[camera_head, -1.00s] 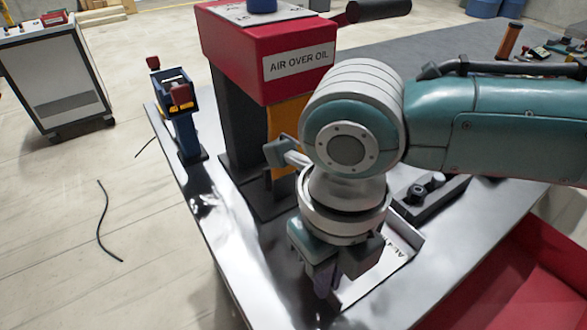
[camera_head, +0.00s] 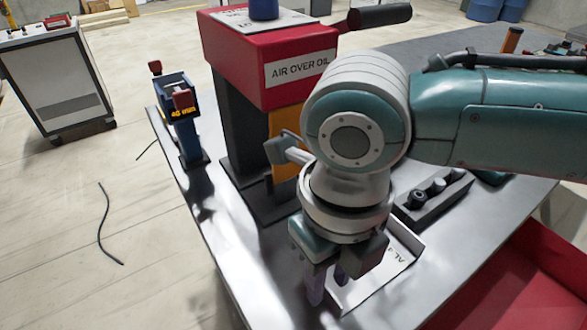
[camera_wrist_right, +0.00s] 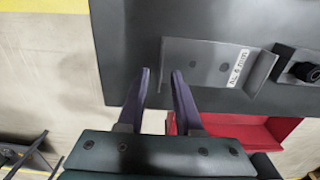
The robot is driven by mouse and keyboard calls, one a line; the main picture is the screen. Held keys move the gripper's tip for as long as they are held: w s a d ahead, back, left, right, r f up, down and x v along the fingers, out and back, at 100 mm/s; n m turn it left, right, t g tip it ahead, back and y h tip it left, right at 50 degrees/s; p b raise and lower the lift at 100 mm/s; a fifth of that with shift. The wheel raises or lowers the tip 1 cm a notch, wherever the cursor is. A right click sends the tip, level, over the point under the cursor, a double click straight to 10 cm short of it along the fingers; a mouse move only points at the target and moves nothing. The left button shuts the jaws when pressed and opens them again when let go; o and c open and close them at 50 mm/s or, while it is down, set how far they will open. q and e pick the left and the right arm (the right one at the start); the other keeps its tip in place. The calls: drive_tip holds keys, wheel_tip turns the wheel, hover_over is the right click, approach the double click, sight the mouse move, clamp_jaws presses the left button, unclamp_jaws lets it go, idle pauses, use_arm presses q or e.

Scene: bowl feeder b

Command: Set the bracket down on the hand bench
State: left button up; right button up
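The bracket (camera_head: 378,283) is a grey bent metal plate with upright edges and a white label. It rests on the grey hand bench (camera_head: 470,235), partly hidden in the head view by my right gripper (camera_head: 328,287). In the right wrist view the bracket (camera_wrist_right: 205,66) lies flat on the bench (camera_wrist_right: 125,40). My right gripper (camera_wrist_right: 161,75) is open there, its two dark fingers apart on either side of the bracket's left edge. My left gripper is not in view.
A red press (camera_head: 265,65) labelled "AIR OVER OIL" stands behind the gripper. A dark block with round knobs (camera_head: 433,200) sits right of the bracket. A red tray (camera_head: 520,275) is at the lower right.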

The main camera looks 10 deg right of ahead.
wheel_tip(320, 180, up, 11)
drive_tip(key=p, duration=0.2)
drive_tip(key=s+a+f+m+t+y, duration=0.1)
drive_tip(key=s+a+m+y, duration=0.5)
drive_tip(key=m, duration=0.5)
drive_tip(key=s+d+f+m+t+h, duration=0.1)
drive_tip(key=s+d+m+h, duration=0.2)
drive_tip(key=d+m, duration=0.4)
drive_tip(key=s+d+f+m+t+h, duration=0.1)
drive_tip(key=d+m, duration=0.7)
drive_tip(key=m, duration=1.2)
drive_tip(key=shift+s+d+f+t+h, duration=0.25)
drive_tip(key=shift+s+f+h, duration=0.25)
drive_tip(key=shift+s+h, duration=0.5)
drive_tip(key=shift+s, duration=0.1)
